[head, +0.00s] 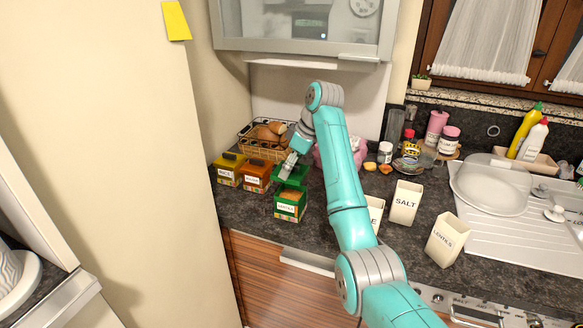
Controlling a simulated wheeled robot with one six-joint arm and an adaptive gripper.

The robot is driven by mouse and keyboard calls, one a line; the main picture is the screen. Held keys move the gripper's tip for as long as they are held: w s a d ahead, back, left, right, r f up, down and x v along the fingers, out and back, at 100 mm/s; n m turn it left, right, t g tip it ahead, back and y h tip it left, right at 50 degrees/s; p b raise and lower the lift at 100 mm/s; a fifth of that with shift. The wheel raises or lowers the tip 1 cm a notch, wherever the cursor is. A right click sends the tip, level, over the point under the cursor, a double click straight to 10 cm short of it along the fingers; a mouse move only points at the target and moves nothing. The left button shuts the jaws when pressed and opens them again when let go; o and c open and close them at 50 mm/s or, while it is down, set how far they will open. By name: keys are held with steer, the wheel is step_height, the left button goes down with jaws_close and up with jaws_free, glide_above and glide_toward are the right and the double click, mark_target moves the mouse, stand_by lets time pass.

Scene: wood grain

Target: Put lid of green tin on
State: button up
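The green tin (290,211) stands upright on the dark counter, at the right end of a row of tins. It has a white label, and its top is open, with orange-brown contents showing. The green lid (295,178) is just above or behind the tin's rim in the picture; I cannot tell whether it touches the tin. My gripper (288,166) reaches down from the upper right, with its fingertips at the lid. The fingers are small and partly merged with the lid, so their grip on it is not clear.
An orange tin (257,177) and a yellow tin (229,170) stand close on the left. A wire bread basket (266,139) is behind. A tall pale panel borders the left.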

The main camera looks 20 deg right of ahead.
steer(key=shift+f, duration=0.15)
steer(key=shift+f, duration=2.35)
steer(key=shift+f, duration=1)
steer(key=o, duration=0.9)
